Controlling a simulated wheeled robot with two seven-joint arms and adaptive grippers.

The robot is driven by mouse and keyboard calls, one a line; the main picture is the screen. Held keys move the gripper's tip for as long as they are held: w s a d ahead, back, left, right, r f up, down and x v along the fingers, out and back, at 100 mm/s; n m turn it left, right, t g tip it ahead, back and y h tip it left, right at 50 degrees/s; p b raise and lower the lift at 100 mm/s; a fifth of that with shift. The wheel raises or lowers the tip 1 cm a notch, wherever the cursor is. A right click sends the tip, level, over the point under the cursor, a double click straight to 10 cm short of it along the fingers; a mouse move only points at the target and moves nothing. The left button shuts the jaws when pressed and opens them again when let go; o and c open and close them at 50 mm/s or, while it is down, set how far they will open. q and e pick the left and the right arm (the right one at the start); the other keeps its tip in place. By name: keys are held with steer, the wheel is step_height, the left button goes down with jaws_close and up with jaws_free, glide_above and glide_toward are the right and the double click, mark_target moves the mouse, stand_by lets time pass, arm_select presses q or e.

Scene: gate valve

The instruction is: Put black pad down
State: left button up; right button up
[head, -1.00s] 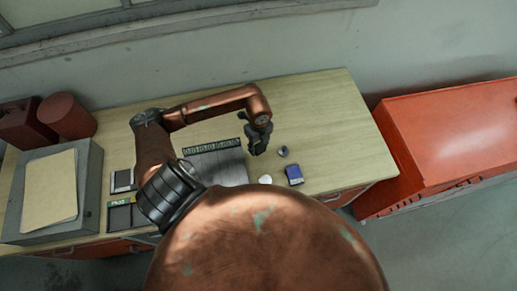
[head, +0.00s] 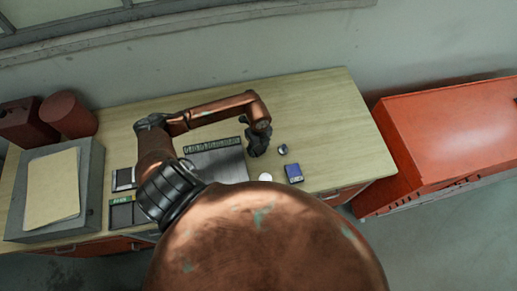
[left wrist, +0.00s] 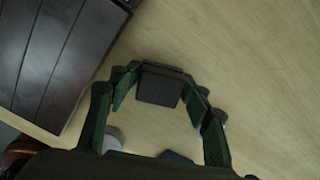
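The black pad (left wrist: 160,85) is a small dark block between the fingertips of my left gripper (left wrist: 161,82) in the left wrist view. The fingertips meet its two sides, and the gripper looks shut on it. Bare wood lies behind it; I cannot tell whether it touches the table. In the head view my left gripper (head: 258,143) is low over the table (head: 310,110), right of the grey plate (head: 222,165). The pad cannot be made out there. My right gripper is in neither view.
A small dark round piece (head: 282,150), a blue box (head: 294,173) and a white round piece (head: 264,177) lie close to the gripper. A grey case (head: 92,190) stands at left. An orange cabinet (head: 450,140) stands beyond the table's right edge. The table's back right is clear.

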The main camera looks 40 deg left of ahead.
mark_target(259, 148)
arm_select(q)
steer(key=shift+o, duration=0.8)
steer(key=shift+f, duration=0.2)
steer(key=shift+s+r, duration=0.1)
steer(key=shift+r+p, duration=0.4)
steer(key=shift+r, duration=0.1)
step_height(259, 148, up, 12)
steer(key=b, duration=0.3)
steer(key=shift+f, duration=0.15)
